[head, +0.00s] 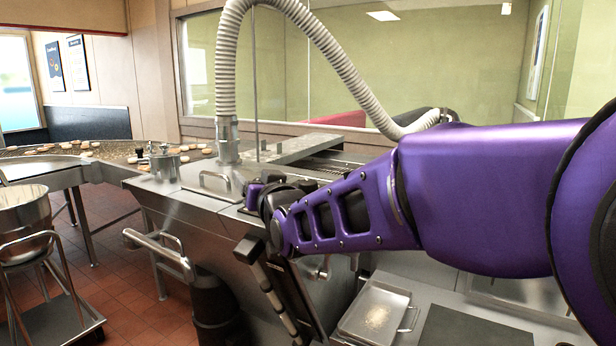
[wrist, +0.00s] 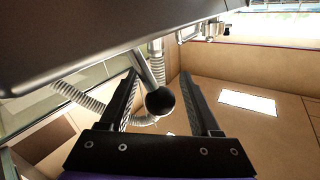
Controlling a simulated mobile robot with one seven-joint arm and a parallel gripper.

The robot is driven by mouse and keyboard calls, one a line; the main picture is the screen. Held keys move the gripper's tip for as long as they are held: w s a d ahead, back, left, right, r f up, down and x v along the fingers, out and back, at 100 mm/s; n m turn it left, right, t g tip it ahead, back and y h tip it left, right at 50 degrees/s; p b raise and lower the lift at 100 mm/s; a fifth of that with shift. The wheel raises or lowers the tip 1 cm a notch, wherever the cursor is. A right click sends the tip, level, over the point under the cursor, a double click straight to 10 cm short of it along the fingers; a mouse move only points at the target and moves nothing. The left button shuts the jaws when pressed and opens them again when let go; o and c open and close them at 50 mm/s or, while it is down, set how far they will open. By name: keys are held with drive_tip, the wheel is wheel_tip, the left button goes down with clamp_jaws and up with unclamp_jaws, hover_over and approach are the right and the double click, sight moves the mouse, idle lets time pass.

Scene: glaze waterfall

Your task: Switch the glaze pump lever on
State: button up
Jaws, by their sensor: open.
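The pump lever shows in the wrist view as a thin metal rod with a round black knob (wrist: 160,101), coming out by the edge of a steel machine body (wrist: 90,45). My gripper (wrist: 158,75) is open, with one black finger on each side of the lever. The knob lies between the fingers in the picture, with a visible gap on both sides; I cannot tell its exact depth. In the head view my purple arm crosses from the right to the steel glaze machine (head: 180,200). I cannot make out the lever there.
A ribbed hose (head: 228,70) rises from the machine and arches to the right. A metal rail handle (head: 160,250) sticks out at the machine's front. A steel tray (head: 375,312) lies at lower right. A bowl on a cart (head: 22,212) stands at left. Tiled floor lies between.

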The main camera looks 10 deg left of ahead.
drive_tip(key=shift+s, duration=0.1)
clamp_jaws()
idle(1.3)
